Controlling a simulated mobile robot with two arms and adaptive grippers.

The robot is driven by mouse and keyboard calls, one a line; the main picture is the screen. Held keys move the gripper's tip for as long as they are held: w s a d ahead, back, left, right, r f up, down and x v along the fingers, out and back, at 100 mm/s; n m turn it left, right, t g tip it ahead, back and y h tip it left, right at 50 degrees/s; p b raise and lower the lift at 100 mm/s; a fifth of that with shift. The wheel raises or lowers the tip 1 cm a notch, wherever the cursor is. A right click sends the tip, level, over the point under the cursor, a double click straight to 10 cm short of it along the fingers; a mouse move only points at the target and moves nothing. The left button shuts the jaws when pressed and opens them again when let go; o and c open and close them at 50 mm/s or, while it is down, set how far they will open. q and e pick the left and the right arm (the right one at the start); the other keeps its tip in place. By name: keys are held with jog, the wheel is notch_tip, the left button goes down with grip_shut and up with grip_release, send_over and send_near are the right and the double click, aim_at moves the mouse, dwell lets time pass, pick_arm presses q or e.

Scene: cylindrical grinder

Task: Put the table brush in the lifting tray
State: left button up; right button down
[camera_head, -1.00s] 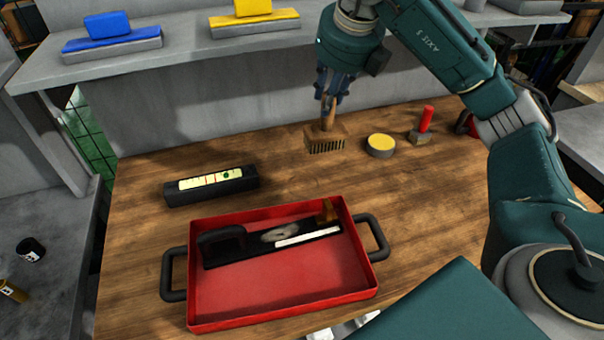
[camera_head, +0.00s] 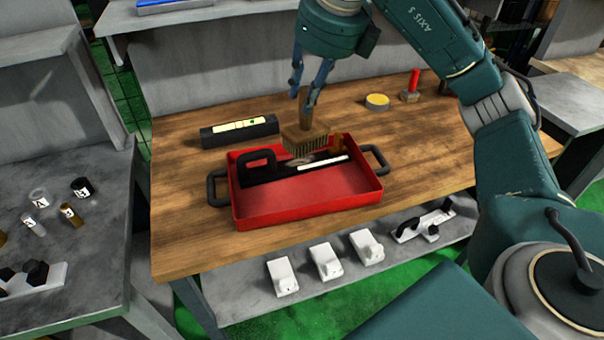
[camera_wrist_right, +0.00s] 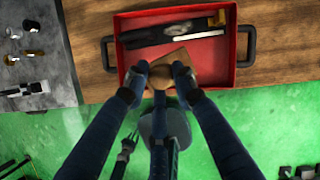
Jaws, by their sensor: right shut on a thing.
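The table brush (camera_head: 303,138) has a wooden handle and block with bristles pointing down. My right gripper (camera_head: 306,98) is shut on its handle and holds it upright, over the far part of the red lifting tray (camera_head: 310,205) in the head view. The brush seems to be above the tray, not resting in it. In the right wrist view the brush block (camera_wrist_right: 172,74) sits between the fingertips (camera_wrist_right: 161,72), at the near rim of the tray (camera_wrist_right: 243,72) in the picture.
A black-handled tool (camera_head: 257,163) with a pale strip lies along the tray's far side; the tray's front floor is bare. A black level (camera_head: 238,131) lies behind the tray. A yellow-topped round tin (camera_head: 377,101) and a red-handled tool (camera_head: 412,85) stand back right.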

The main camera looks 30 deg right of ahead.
aim_at(311, 117)
jog(key=f, duration=0.7)
jog(key=shift+w+d+f, duration=0.1)
jog(key=shift+d+f, duration=0.1)
jog(key=shift+f, duration=0.1)
notch_tip(311, 117, down, 5)
jog(key=shift+a+r, duration=0.1)
notch_tip(311, 117, down, 3)
jog(key=shift+f, duration=0.65)
jog(key=c, duration=1.4)
grip_release()
pick_arm(q)
jog(key=shift+s+a+f, duration=0.3)
jog(key=shift+s, duration=0.05)
